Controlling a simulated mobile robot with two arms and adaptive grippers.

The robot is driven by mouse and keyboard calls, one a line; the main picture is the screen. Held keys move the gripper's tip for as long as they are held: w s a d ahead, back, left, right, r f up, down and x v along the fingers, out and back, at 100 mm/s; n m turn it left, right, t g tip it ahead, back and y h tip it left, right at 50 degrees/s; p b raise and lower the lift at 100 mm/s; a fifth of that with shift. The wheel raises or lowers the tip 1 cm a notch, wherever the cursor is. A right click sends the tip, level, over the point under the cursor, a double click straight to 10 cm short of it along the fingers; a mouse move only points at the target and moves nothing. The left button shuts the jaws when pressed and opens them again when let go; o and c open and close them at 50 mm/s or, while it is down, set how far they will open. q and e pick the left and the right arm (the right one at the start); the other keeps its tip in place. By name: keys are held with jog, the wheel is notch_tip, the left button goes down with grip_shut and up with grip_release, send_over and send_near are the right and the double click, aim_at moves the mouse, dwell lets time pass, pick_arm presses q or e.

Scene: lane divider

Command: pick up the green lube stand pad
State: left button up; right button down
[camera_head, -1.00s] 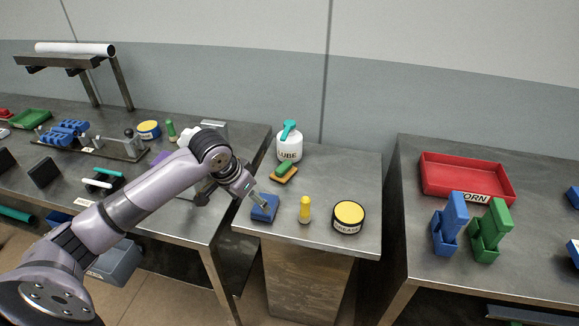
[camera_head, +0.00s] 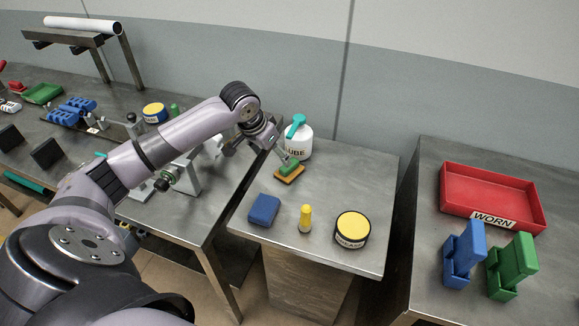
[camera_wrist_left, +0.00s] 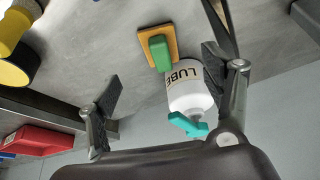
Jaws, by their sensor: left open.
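The green lube stand pad (camera_head: 290,167) is a small green block on an orange-yellow base, lying on the grey middle table just in front of the white LUBE bottle (camera_head: 299,140). In the left wrist view the pad (camera_wrist_left: 160,52) is beyond the fingertips, between their lines, with the bottle (camera_wrist_left: 188,88) right beside it. My right gripper is not seen.
On the middle table are a blue block (camera_head: 264,210), a yellow peg-like item (camera_head: 305,219) and a round yellow-lidded tin (camera_head: 352,229). A red WORN tray (camera_head: 492,197) stands on the right table. The teal-topped bottle crowds the pad's far side.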

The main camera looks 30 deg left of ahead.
aim_at(285, 168)
pick_arm(q)
jog(key=x, duration=0.5)
jog(key=shift+w, duration=0.2)
jog(key=shift+w+f+p, duration=0.1)
jog(key=shift+f+p, duration=0.25)
jog(key=shift+w+d+f, duration=0.1)
jog(key=shift+w+f, duration=0.05)
jog(key=shift+f, duration=0.1)
jog(key=x, duration=0.1)
jog(key=p+x, duration=0.1)
jog(key=x, duration=0.1)
jog(key=shift+w+d+f, duration=0.15)
jog(key=shift+w+d, duration=0.05)
jog(key=shift+w, duration=0.2)
jog(key=shift+w+f, duration=0.15)
jog(key=shift+f, duration=0.25)
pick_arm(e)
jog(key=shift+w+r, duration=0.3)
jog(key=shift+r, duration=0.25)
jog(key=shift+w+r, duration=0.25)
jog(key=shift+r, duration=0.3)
pick_arm(q)
jog(key=shift+c, duration=0.5)
jog(key=c, duration=1.3)
jog(key=shift+o, duration=0.2)
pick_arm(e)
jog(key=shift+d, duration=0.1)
